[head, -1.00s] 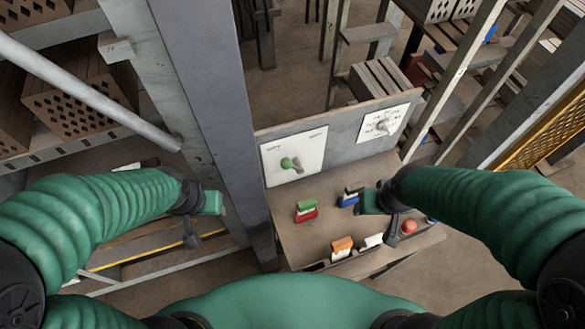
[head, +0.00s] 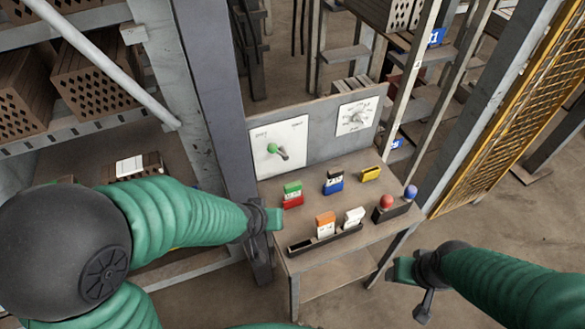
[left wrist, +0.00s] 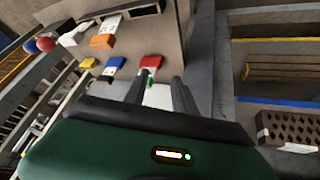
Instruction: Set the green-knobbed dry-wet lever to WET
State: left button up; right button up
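The lever's green knob (head: 272,148) is on a white plate (head: 292,160) on the upright panel behind the table. Its dark stem runs from the knob down and right to the pivot, so the knob lies toward the plate's left label. The two labels are too small to read. My left gripper (head: 272,219) is below the plate at the table's left edge, apart from the lever. In the left wrist view its two dark fingers (left wrist: 160,92) are spread with nothing held between them. My right gripper (head: 410,285) hangs right of the table, and its opening is unclear.
Green-red (head: 292,195), blue (head: 333,182), yellow (head: 371,173), orange (head: 325,224) and white (head: 354,216) blocks stand on the table. Red (head: 387,202) and blue (head: 410,192) balls sit at its right. A dial plate (head: 357,116) is right of the lever. A grey post (head: 218,90) stands left.

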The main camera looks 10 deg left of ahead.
aim_at(279, 154)
pick_arm(q)
jog(key=w+d+f+n+t+y+b, duration=0.3)
jog(key=w+f+n+t+b, duration=0.1)
jog(key=w+n+t+b, duration=0.45)
jog(key=w+a+y, duration=0.1)
jog(key=w+a, duration=0.1)
jog(key=w, duration=0.3)
jog(key=w+a+r+t+y, duration=0.1)
jog(key=w+a, duration=0.1)
jog(key=w, duration=0.3)
jog(key=w+a+t+y, duration=0.1)
jog(key=w+a, duration=0.1)
jog(key=w, duration=0.3)
jog(key=shift+w+a+r+n+y, duration=0.15)
jog(key=shift+a+r+n+y, duration=0.1)
jog(key=shift+r+y, duration=0.15)
jog(key=shift+c, duration=0.4)
jog(key=shift+d+f, duration=0.1)
grip_shut()
